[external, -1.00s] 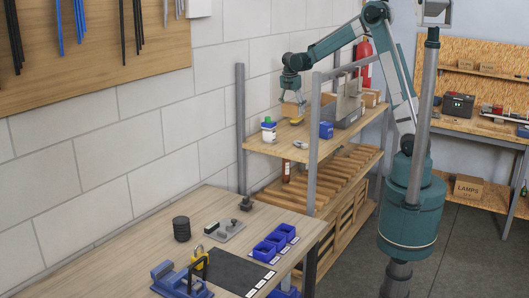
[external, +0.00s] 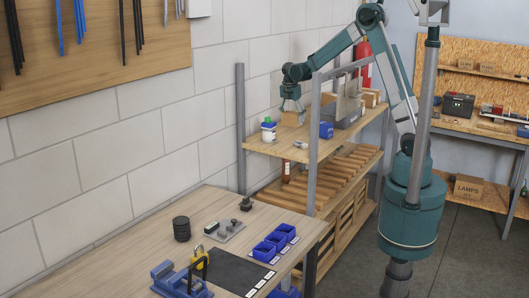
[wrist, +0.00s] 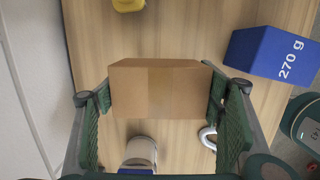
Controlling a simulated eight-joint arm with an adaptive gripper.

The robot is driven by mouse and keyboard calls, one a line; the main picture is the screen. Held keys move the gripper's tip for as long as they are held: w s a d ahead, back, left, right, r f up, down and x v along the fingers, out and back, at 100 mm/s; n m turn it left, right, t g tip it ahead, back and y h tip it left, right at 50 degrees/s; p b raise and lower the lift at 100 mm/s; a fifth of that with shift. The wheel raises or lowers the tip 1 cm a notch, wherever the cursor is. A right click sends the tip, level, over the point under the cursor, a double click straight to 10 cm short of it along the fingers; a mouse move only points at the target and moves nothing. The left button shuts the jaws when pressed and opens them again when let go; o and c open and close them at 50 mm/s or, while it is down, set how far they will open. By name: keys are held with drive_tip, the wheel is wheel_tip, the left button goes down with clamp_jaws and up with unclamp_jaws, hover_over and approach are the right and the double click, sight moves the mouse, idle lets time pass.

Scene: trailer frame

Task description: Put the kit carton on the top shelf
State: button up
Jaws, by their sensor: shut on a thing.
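The kit carton, a plain brown box with a tape strip (wrist: 160,90), sits between the two green fingers of my gripper (wrist: 162,104). The fingers press on its two sides. In the external view the carton (external: 293,118) hangs under my gripper (external: 291,106), low over the upper wooden board of the shelf rack (external: 270,150). I cannot tell whether its underside touches the board.
A blue box marked 270 g (wrist: 270,54) stands right of the carton. A metal shackle (wrist: 208,138) and a pale jar (wrist: 140,150) lie nearer the wrist. A yellow object (wrist: 128,4) is beyond. A grey rack post (external: 314,140) stands in front.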

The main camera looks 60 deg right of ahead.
sight(291, 113)
drive_tip(key=shift+f, duration=0.25)
drive_tip(key=shift+f, duration=1.95)
drive_tip(key=shift+f, duration=0.2)
drive_tip(key=o, duration=1.1)
drive_tip(key=shift+c, duration=0.2)
drive_tip(key=shift+r, duration=0.15)
drive_tip(key=r, duration=0.4)
drive_tip(key=a+r, duration=0.1)
drive_tip(key=r, duration=0.7)
drive_tip(key=shift+a, duration=0.4)
